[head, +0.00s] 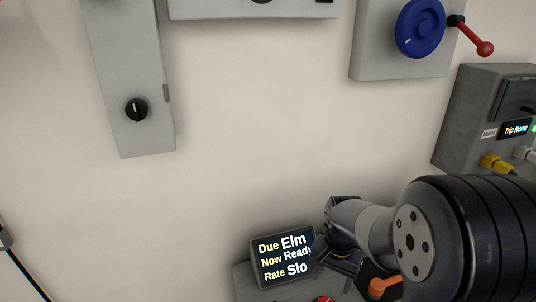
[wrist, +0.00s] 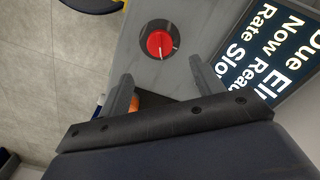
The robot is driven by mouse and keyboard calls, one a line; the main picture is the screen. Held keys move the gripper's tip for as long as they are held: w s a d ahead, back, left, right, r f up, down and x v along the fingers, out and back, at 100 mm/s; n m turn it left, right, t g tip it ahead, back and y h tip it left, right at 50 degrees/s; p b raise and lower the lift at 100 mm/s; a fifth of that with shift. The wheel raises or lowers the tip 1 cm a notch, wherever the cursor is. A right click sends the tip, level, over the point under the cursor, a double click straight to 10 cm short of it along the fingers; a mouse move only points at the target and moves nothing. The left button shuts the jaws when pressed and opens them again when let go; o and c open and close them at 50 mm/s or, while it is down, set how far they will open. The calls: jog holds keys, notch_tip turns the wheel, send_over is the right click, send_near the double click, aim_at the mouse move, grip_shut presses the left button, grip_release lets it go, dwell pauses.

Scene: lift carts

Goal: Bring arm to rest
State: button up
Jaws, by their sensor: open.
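My arm reaches in from the right in the head view, its wrist end beside a display that reads "Due Elm, Now Ready, Rate Slo" (head: 283,257). In the wrist view my gripper (wrist: 161,70) is open, its two grey fingers apart with nothing held between them. Just beyond the fingertips is a red round knob with a white mark (wrist: 160,43) on a grey panel (wrist: 133,50). The display also shows at the right of the wrist view (wrist: 280,45). An orange part (wrist: 136,103) is partly hidden by the left finger.
An orange handle (head: 383,287) lies close under my arm. On the wall are a blue wheel (head: 420,28), a red lever (head: 478,44), a black knob (head: 136,109) and a grey box with yellow and white plugs (head: 480,115). The wall's middle is bare.

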aim_at(326, 299)
notch_tip(326, 299, down, 10)
jog(key=shift+r+b, duration=0.1)
jog(key=shift+b, duration=0.4)
jog(key=n+p, duration=0.1)
jog(key=n, duration=0.5)
jog(key=n+p, duration=0.1)
jog(key=n, duration=0.5)
jog(key=shift+p, duration=0.3)
notch_tip(326, 299, up, 11)
